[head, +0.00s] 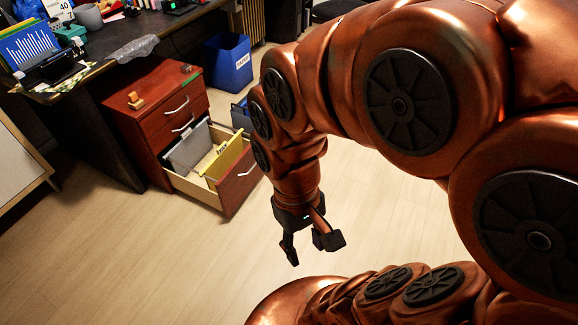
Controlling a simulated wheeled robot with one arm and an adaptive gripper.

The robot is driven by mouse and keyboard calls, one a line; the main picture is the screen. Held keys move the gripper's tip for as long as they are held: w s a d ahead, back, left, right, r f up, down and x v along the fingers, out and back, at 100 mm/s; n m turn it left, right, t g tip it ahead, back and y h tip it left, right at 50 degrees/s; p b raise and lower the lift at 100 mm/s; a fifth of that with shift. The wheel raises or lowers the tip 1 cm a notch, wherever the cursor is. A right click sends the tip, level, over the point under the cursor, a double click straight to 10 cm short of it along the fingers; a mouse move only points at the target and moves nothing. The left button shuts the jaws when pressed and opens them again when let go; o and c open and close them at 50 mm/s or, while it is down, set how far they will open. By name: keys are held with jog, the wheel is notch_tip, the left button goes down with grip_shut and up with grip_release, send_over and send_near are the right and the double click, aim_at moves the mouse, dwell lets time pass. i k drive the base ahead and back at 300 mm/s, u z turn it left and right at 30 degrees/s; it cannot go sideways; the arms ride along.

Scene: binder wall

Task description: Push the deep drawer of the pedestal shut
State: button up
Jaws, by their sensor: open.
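The wooden pedestal (150,103) stands beside the dark desk. Its deep bottom drawer (239,181) is pulled well out, with a reddish-brown front and a light handle. Grey and yellow hanging folders (229,156) show inside it. The two upper drawers look shut. My gripper (309,252) is open and empty, pointing down over the floor. It is to the right of and nearer than the drawer front, apart from it. My arm covers part of the area right of the drawer.
A blue bin (229,62) stands behind the pedestal, with another blue item (241,115) beside the drawer. The desk (98,88) carries clutter. A white board (20,165) leans at the left. The wooden floor (140,250) in front is clear.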

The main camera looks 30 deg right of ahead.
aim_at(234, 185)
jog(key=z, duration=0.35)
jog(key=k, duration=0.6)
jog(key=u, duration=0.5)
jog(key=i, duration=1.55)
jog(key=z, duration=0.2)
